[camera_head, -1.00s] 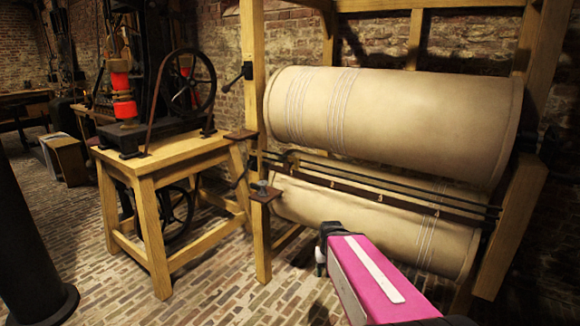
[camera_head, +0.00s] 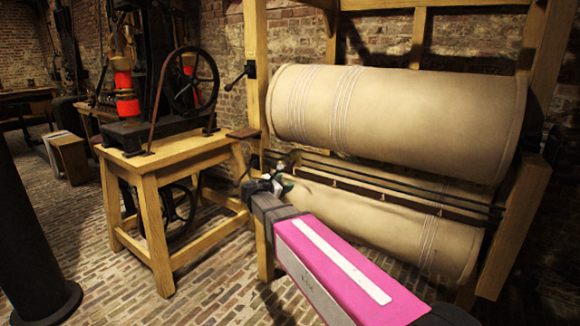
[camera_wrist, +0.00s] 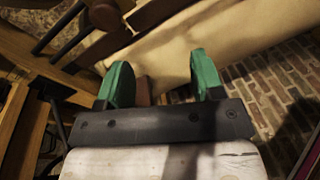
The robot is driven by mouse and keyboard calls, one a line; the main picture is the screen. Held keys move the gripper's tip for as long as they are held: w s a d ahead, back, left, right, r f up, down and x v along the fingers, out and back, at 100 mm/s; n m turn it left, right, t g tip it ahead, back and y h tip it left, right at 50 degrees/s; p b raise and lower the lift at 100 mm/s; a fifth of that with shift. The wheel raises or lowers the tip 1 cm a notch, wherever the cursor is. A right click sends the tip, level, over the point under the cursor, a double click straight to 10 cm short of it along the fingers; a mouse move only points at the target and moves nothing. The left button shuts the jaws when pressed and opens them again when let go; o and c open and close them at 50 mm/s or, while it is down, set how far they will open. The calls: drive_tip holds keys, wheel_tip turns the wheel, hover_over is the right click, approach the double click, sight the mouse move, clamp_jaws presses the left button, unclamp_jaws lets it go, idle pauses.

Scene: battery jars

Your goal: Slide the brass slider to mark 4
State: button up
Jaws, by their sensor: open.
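The rail with dark rods (camera_head: 400,194) runs along the front of the wooden frame, between two large pale rollers. Small pale marks show along it, but no numbers are legible. My gripper (camera_head: 281,176) is at the rail's left end in the head view and covers part of it. I cannot clearly pick out the brass slider there. In the wrist view, a dark brownish block (camera_wrist: 104,15) sits on a rail beyond the fingers; I cannot tell whether it is the slider. My green fingers (camera_wrist: 160,78) are apart. A small brown piece (camera_wrist: 144,91) shows between them, its contact unclear.
The upper roller (camera_head: 400,118) and lower roller (camera_head: 375,225) are close to the rail. A wooden post (camera_head: 255,95) stands left of my gripper. A wooden table (camera_head: 165,155) with a wheeled machine stands farther left. Brick floor lies open in front.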

sight(288, 166)
drive_tip(key=w+a+r+n+t, duration=0.2)
drive_tip(key=a+r+n, duration=0.1)
drive_tip(key=a+r, duration=0.1)
drive_tip(key=x, duration=1)
drive_tip(key=shift+s+d+f, duration=0.1)
drive_tip(key=shift+s+d, duration=0.05)
drive_tip(key=shift+d, duration=0.15)
clamp_jaws()
